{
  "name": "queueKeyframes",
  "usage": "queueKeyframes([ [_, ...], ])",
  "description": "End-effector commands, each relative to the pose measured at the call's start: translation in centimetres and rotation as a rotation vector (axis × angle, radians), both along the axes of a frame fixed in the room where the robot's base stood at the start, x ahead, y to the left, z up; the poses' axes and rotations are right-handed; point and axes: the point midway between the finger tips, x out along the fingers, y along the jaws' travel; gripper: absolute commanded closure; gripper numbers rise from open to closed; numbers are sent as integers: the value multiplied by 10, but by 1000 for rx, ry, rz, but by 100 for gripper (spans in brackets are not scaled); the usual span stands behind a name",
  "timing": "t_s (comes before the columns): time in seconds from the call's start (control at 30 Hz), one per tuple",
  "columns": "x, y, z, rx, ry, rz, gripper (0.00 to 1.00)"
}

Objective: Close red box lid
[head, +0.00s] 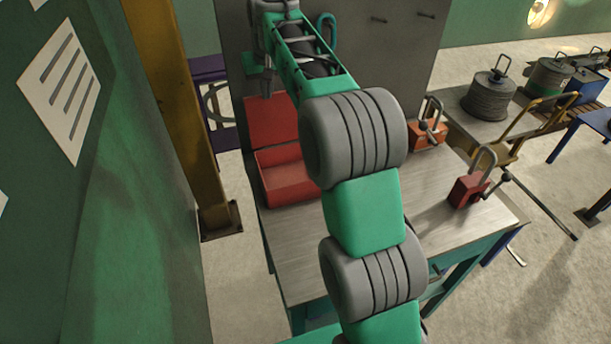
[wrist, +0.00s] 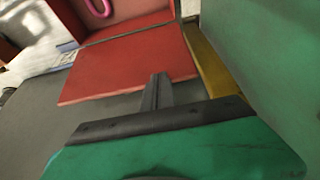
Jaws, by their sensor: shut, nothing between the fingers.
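The red box (head: 288,180) stands on the metal workbench, partly hidden by my arm in the head view. Its red lid (head: 270,122) is open, raised at the box's back side. In the wrist view the lid (wrist: 130,65) is the flat red panel nearest me, and part of the box (wrist: 135,10) shows beyond the hinge line with a pink loop. My gripper (head: 266,88) is shut and empty, pointing down near the lid's far edge. In the wrist view its fingers (wrist: 158,92) overlap the lid's near edge; I cannot tell whether they touch it.
The workbench (head: 310,245) also holds an orange padlock-like block (head: 428,135) and a red one (head: 467,190) on the right. A yellow column (head: 172,90) and a green wall (head: 130,230) stand close on the left. A grey panel (head: 390,50) rises behind the bench.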

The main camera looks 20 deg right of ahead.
Motion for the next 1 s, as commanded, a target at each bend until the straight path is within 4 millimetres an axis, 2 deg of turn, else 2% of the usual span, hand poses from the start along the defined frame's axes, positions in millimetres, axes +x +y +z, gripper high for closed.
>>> queueKeyframes([
  [1.0, -27, 0, -6, 0, 0, 0, 100],
])
